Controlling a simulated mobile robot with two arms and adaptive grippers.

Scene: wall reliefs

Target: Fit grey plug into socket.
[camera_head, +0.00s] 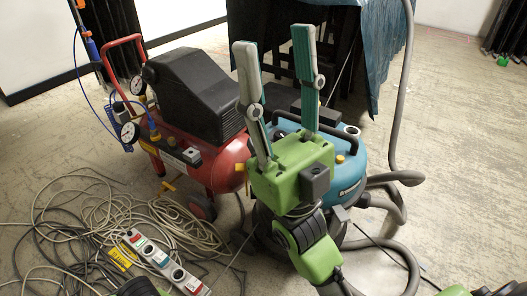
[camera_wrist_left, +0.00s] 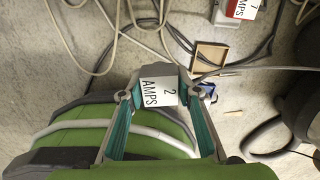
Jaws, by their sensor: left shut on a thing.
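My left gripper (camera_wrist_left: 161,88) is shut on a grey plug (camera_wrist_left: 157,72) with a white label reading "2 AMPS". The fingers press on its two sides; its prongs are hidden. In the head view the plug does not show. A white socket strip (camera_head: 165,262) with several round sockets and coloured labels lies on the floor at the lower left. In the left wrist view a white block with a red-edged "AMPS" label (camera_wrist_left: 242,9) shows at the top right, apart from the plug. My right gripper (camera_head: 274,42) is open and empty, fingers pointing up.
Tangled cables (camera_head: 120,215) surround the strip. A red compressor (camera_head: 215,160) and a blue vacuum cleaner (camera_head: 345,170) with a grey hose stand behind. A small wooden tray (camera_wrist_left: 209,55) lies on the floor. The floor at right is mostly clear.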

